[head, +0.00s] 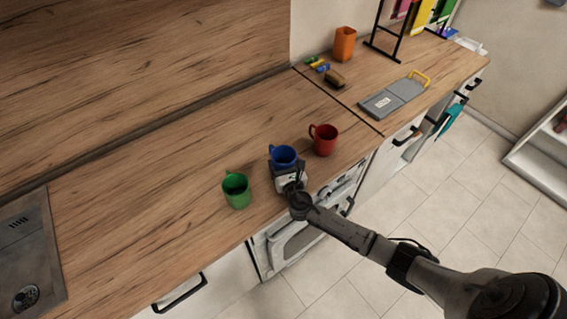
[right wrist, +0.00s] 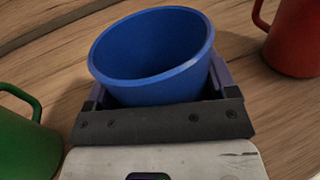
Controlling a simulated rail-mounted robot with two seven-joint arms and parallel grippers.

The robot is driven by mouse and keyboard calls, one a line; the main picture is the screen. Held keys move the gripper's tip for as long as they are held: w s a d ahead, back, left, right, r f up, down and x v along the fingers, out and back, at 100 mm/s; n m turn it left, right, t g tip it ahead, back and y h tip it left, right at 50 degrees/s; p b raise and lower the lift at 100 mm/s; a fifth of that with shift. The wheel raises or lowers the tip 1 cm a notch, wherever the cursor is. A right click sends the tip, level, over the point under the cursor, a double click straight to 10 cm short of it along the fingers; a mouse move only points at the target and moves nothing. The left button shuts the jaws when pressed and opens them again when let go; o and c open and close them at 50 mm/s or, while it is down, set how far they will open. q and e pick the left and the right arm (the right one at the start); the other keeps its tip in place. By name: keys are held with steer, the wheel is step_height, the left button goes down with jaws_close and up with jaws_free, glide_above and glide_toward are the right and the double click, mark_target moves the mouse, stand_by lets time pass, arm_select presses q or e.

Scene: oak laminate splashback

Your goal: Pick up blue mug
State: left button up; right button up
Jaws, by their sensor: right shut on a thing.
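The blue mug (head: 283,156) stands near the front edge of the wooden counter, between a green mug and a red mug. In the right wrist view the blue mug (right wrist: 152,55) fills the space between the fingers, and its rim tilts a little in the picture. My right gripper (head: 286,168) comes from the front edge and is shut on the blue mug; the fingers show on both sides of it in the right wrist view (right wrist: 160,90). Whether the mug's base touches the counter is hidden. My left gripper is not in view.
The green mug (head: 236,190) stands close on the left and the red mug (head: 324,140) close on the right. A metal sink (head: 32,240) is at far left.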

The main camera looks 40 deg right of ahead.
mark_target(284, 155)
step_height(284, 155, up, 5)
steer(key=shift+s+f+p, duration=0.1)
steer(key=shift+p, duration=0.8)
steer(key=s+r+p, duration=0.1)
steer(key=s+r, duration=0.2)
steer(key=s, duration=0.2)
steer(key=s+d+r+p, duration=0.1)
steer(key=s+r, duration=0.2)
steer(key=s, duration=0.3)
steer(key=shift+s, duration=0.2)
steer(key=shift+r, duration=0.1)
